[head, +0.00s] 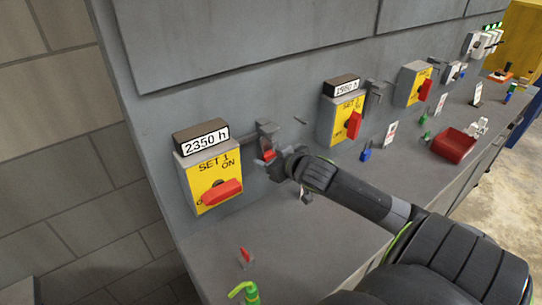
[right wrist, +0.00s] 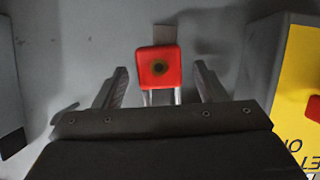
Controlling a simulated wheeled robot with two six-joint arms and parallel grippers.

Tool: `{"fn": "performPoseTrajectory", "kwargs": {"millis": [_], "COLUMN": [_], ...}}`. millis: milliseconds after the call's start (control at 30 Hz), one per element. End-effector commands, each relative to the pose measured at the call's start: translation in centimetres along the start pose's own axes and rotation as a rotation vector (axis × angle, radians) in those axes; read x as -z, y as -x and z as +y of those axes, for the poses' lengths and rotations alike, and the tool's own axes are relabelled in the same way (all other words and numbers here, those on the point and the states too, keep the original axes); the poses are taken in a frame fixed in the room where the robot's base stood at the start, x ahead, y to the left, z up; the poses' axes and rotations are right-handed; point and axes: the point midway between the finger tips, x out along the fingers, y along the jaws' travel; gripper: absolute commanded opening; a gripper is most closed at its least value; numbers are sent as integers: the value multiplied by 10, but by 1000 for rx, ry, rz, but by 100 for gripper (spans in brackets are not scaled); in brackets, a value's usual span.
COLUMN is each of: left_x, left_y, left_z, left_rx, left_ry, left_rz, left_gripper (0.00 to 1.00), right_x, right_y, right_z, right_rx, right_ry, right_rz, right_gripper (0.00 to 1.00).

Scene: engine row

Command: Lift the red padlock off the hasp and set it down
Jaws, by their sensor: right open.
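The red padlock (head: 267,155) hangs on the grey hasp (head: 267,131) on the wall, just right of the nearest yellow switch box (head: 190,178). My right gripper (head: 276,161) is in front of it and partly hides it. In the right wrist view the padlock (right wrist: 158,67) sits between the two open fingers of my right gripper (right wrist: 160,80), with a visible gap on each side. Its metal shackle (right wrist: 160,97) shows toward the palm. My left gripper is not in view.
The grey bench (head: 300,245) has free room below the hasp. A small red-topped item (head: 246,257) and a green object (head: 245,292) are near its front. A second switch box (head: 343,118), a blue padlock (head: 365,155) and a red tray (head: 454,145) are farther right.

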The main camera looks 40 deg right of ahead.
Motion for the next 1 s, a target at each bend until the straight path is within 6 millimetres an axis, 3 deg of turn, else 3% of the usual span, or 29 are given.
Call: {"fn": "performPoseTrajectory", "kwargs": {"millis": [433,800,1000], "left_x": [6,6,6], "left_y": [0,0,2], "left_z": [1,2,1], "left_rx": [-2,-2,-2], "left_ry": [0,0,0], "left_rz": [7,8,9], "left_gripper": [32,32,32], "right_x": [0,0,1], "right_y": [-9,-9,-8], "right_z": [0,0,0], "right_rx": [1,0,0], "right_ry": [0,0,0], "right_rz": [-1,-1,-1], "right_gripper": [65,17,14]}}
